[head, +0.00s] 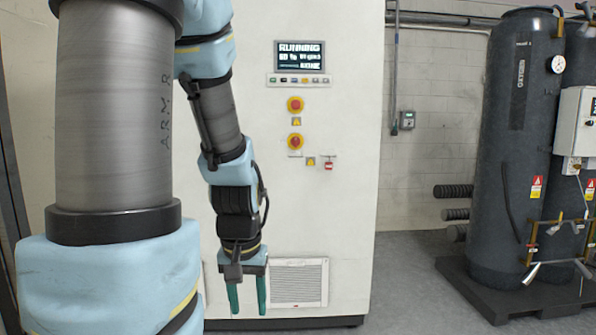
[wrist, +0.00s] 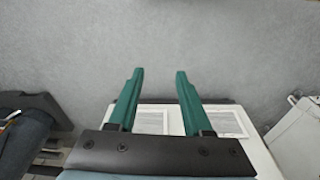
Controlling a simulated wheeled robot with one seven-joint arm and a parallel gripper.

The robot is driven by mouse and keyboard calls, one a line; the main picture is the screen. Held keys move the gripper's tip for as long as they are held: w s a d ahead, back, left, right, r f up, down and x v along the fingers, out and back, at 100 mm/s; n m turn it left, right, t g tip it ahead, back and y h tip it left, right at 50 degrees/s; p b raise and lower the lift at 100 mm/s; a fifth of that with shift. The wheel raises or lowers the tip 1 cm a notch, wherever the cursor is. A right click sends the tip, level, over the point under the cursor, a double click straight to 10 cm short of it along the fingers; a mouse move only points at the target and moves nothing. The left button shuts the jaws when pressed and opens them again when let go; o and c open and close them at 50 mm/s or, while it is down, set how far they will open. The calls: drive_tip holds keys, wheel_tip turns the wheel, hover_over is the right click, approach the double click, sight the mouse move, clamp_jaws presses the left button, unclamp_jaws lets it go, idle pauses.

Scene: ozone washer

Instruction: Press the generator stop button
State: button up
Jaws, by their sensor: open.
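A tall off-white cabinet (head: 350,220) stands ahead in the head view. Its display (head: 300,56) reads "RUNNING", with a row of small coloured buttons (head: 299,80) under it. I cannot tell from labels which one is the generator stop button. My gripper (head: 247,311) is open and empty, pointing down, low in front of the cabinet and well below the buttons. Its green fingers (wrist: 159,72) are apart in the wrist view, with no button visible there.
A small red lock-like part (head: 328,165) hangs right of the lower button. A vent grille (head: 298,283) is low on the cabinet. Dark tanks (head: 514,150) stand on a black base at the right. Grey floor (head: 420,290) lies clear between cabinet and tanks.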

clamp_jaws()
idle(1.5)
